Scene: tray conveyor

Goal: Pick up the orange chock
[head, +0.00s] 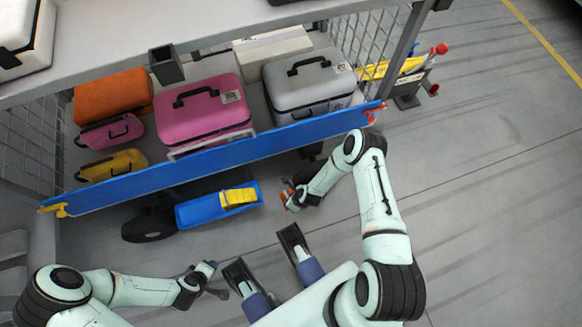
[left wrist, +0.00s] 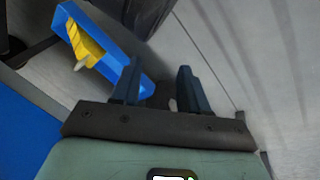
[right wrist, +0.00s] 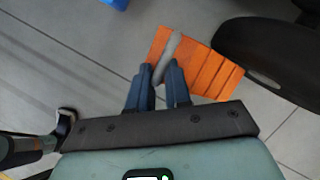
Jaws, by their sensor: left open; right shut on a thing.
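The orange chock (right wrist: 202,72) is a ribbed orange block with a grey grip bar (right wrist: 168,55) in the right wrist view. My right gripper (right wrist: 160,74) is shut on this grey bar. In the head view only a small part of the orange chock (head: 291,200) shows beside my right gripper, below the cart's blue front bar.
A blue tray (head: 190,215) holds a yellow chock (head: 238,198), left of my right gripper. A blue bar (head: 220,155) crosses the cart shelf, which carries several cases. A dark wheel (right wrist: 270,55) stands close beside the orange chock. The floor at the right is clear.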

